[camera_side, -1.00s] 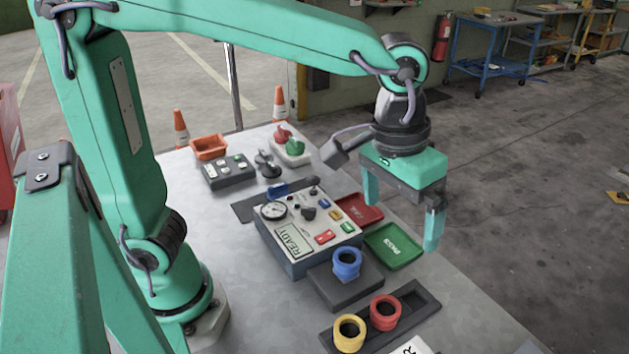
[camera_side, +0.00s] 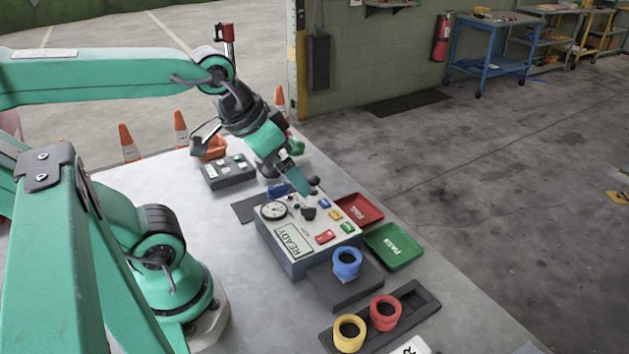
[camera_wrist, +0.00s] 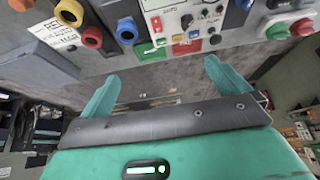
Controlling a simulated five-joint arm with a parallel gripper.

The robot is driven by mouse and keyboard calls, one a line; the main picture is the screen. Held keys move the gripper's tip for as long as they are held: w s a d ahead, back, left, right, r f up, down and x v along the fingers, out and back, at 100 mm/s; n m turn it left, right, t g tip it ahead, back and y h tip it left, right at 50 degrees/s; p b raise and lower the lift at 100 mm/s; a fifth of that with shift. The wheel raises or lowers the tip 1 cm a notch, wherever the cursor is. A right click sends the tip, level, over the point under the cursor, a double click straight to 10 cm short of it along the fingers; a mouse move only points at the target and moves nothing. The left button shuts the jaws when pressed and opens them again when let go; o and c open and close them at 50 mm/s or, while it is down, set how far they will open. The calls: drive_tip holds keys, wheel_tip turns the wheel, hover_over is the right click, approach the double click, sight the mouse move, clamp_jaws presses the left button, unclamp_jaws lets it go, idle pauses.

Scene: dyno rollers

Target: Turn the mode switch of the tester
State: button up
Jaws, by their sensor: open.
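The tester (camera_side: 318,232) is a grey box with a light top panel, a round gauge, a READY display and coloured buttons. A black knob (camera_side: 308,213), seemingly the mode switch, stands in the middle of the panel. It also seems to show at the top of the wrist view (camera_wrist: 187,21), with an AUTO label nearby. My gripper (camera_side: 302,188) is tilted over the tester's far edge, above and beyond the knob in the side view. In the wrist view its fingers are spread wide with nothing between them. I cannot tell its exact height over the panel.
A red FAIL tray (camera_side: 359,209) and a green PASS tray (camera_side: 393,246) lie right of the tester. A blue ring (camera_side: 347,262) sits on a dark block in front. Red (camera_side: 385,312) and yellow (camera_side: 349,333) rings stand nearer. A grey button box (camera_side: 228,172) is behind.

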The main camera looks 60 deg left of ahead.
drive_tip(key=shift+s+a+f, duration=0.1)
drive_tip(key=shift+s+a, duration=0.05)
drive_tip(key=shift+a, duration=0.05)
drive_tip(key=c, duration=0.7)
drive_tip(key=shift+w+a+f, duration=0.1)
drive_tip(key=shift+w+a, duration=0.05)
drive_tip(key=shift+w, duration=0.2)
drive_tip(key=c, duration=0.7)
drive_tip(key=shift+w+a+f+m+g, duration=0.15)
drive_tip(key=shift+w+m+g, duration=0.15)
drive_tip(key=shift+m, duration=0.1)
drive_tip(key=shift+c, duration=0.4)
drive_tip(key=m+g, duration=0.5)
drive_tip(key=m, duration=0.2)
hover_over(310, 208)
drive_tip(key=shift+f, duration=4.4)
drive_tip(key=shift+f, duration=3.9)
